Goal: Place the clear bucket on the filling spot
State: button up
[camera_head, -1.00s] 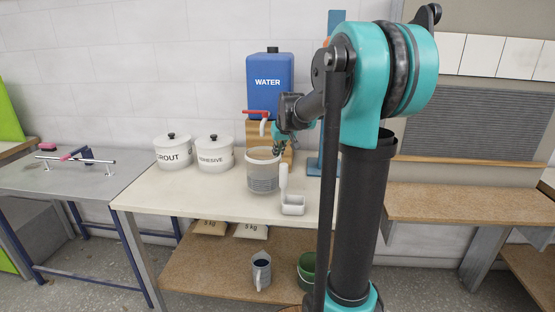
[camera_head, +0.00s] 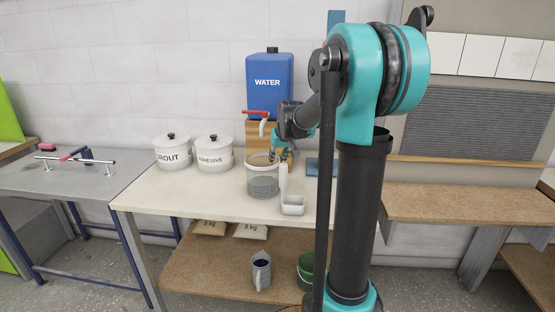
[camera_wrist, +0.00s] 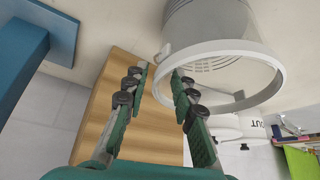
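The clear bucket (camera_head: 262,185) stands upright on the pale table, in front of the blue water container (camera_head: 269,88). Its red-handled tap (camera_head: 262,122) is above and behind the bucket. No marked filling spot can be made out. My gripper (camera_head: 281,153) is at the back right of the bucket's rim. In the wrist view my gripper (camera_wrist: 162,72) is open, with its fingertips apart and the near edge of the rim of the bucket (camera_wrist: 208,22) between them. Contact cannot be told. The bucket looks empty.
White grout (camera_head: 172,154) and adhesive (camera_head: 214,156) pots stand left of the bucket. A white scoop-like tray (camera_head: 293,206) sits close at its front right. A wooden block (camera_head: 262,136) supports the water container. The table's front left is clear.

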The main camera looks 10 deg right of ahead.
jog(key=a+v, duration=0.1)
jog(key=v, duration=1.1)
jog(key=shift+d+r, duration=0.15)
jog(key=shift+d, duration=0.25)
